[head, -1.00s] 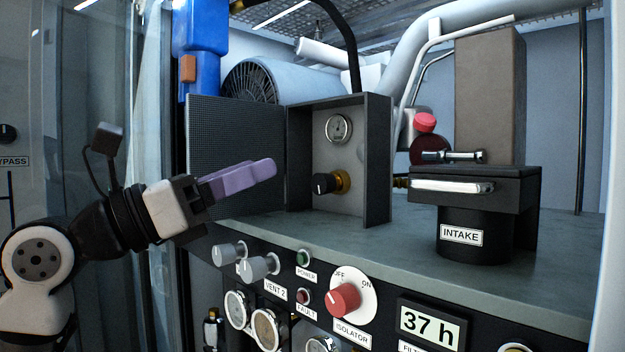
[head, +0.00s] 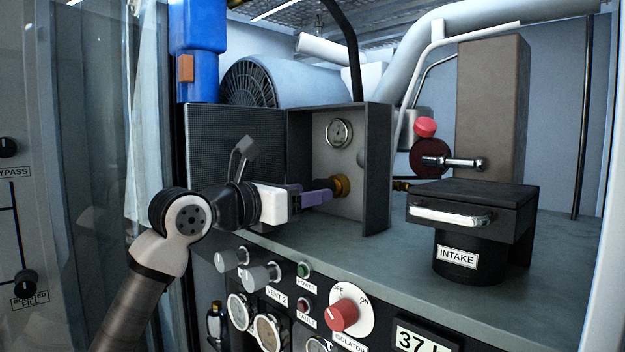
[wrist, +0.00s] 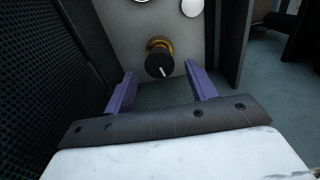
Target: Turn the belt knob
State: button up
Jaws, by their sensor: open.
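A black knob with a white pointer line and a brass collar (wrist: 158,62) sits on the back wall of the open box. In the head view only its brass collar (head: 341,187) shows clearly, as the fingers cover the black part. No label reading "belt" is legible. My gripper (wrist: 160,74) has purple fingers and is open. In the wrist view the knob lies between and just beyond the two fingertips, with gaps on both sides. In the head view my gripper (head: 318,194) reaches into the box from the left, level with the knob.
The box's perforated door (head: 235,150) stands open on the left, close behind my wrist. The box's right wall (head: 377,165) bounds the space. A gauge (head: 338,133) is above the knob. A red isolator knob (head: 342,315) and grey vent knobs are on the panel below.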

jog(key=shift+x, duration=1.15)
jog(key=c, duration=1)
jog(key=shift+f+m+b, duration=0.25)
jog(key=shift+m+b, duration=0.25)
jog(key=shift+b, duration=0.05)
jog(key=shift+r+m+b, duration=0.25)
jog(key=shift+m+b, duration=0.35)
jog(key=shift+m, duration=0.3)
jog(key=o, duration=1)
